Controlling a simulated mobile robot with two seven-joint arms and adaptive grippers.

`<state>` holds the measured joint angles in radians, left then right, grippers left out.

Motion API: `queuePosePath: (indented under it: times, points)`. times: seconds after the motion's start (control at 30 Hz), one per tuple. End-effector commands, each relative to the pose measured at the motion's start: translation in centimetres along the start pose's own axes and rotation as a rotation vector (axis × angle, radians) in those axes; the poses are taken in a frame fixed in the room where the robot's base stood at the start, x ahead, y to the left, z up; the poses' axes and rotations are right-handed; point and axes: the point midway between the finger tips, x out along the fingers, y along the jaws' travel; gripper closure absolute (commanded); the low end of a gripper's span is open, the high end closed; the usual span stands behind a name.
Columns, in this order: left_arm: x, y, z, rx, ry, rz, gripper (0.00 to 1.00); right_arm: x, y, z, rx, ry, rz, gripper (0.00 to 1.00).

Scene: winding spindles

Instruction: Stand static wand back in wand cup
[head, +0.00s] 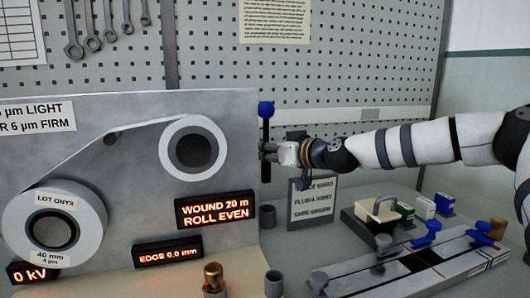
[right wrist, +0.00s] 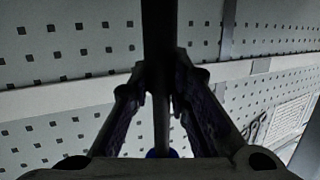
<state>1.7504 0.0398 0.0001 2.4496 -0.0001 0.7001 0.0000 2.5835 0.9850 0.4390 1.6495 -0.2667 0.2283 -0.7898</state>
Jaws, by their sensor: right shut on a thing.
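The static wand (head: 265,130) is a dark upright rod with a blue ball on top. My right gripper (head: 264,150) comes in from the right and is shut on its shaft. In the right wrist view the dark wand (right wrist: 159,40) runs upright between the two fingers (right wrist: 160,100). In the head view its lower end appears above a small dark grey cup (head: 267,216), with a gap between them. This looks like the wand cup, but I cannot be sure. My left gripper is not in view.
A grey panel with a white roll (head: 193,148) and a lit sign (head: 215,210) stands at the left. A sign board (head: 312,203) stands right of the dark cup. Another grey cup (head: 274,284) and a brass-topped piece (head: 213,277) are in front. A rail fixture (head: 420,262) fills the right.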

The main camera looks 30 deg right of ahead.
Motion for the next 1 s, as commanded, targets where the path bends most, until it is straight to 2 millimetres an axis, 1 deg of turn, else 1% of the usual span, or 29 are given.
queuePosePath:
  times: [0.27,0.37,0.5,0.7,0.83,1.0]
  points:
    - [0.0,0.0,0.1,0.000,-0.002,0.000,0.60,0.0,0.0,-0.1,-0.001,0.002,0.002,1.00]
    - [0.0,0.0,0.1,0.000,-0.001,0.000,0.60,-0.1,-0.2,-0.2,0.000,0.004,0.031,1.00]
    - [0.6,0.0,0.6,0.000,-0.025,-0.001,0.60,0.4,0.1,2.0,0.007,-0.005,0.029,1.00]
    - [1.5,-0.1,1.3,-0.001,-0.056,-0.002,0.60,0.9,0.1,4.5,0.007,-0.006,0.029,1.00]
    - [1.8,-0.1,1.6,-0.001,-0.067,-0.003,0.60,1.0,0.1,5.3,0.006,-0.001,0.030,1.00]
    - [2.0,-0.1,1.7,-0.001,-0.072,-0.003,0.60,1.0,0.1,5.7,0.006,0.003,0.029,1.00]
